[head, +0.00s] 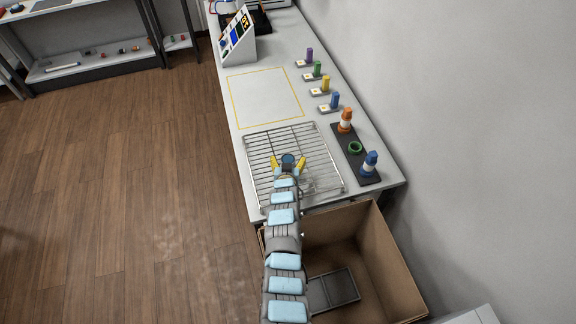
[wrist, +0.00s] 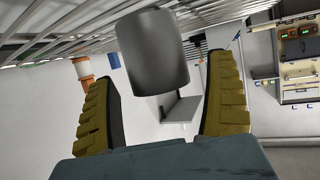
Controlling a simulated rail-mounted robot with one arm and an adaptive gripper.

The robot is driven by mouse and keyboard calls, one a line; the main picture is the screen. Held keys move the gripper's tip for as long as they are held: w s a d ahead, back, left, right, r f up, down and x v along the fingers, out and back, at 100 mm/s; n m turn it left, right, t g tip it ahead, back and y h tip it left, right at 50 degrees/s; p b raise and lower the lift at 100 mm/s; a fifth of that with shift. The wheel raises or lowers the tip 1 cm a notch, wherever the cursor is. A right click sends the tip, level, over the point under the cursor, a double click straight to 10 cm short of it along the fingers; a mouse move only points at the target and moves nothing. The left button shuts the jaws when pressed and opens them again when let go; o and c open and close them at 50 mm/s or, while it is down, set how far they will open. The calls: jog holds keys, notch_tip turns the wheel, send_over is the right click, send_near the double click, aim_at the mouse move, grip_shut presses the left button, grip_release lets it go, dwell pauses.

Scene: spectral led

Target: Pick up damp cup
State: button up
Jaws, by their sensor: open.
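The damp cup shows as a plain grey cylinder (wrist: 153,50) in the wrist view, between my two yellow fingers with clear gaps on both sides. My gripper (head: 288,164) is open, with one yellow finger left and one right of the cup. My arm hides part of the rack's near side. I cannot tell the exact height of the fingers against the cup.
A black strip (head: 347,138) right of the rack holds an orange-and-white cone, a green ring and a blue cone. Several coloured pegs stand farther back. A yellow-outlined area (head: 265,97) behind the rack is empty. An open cardboard box (head: 388,262) is below the table's near end.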

jog(key=shift+w+f, duration=0.1)
jog(key=shift+w, duration=0.05)
jog(key=c, duration=1.3)
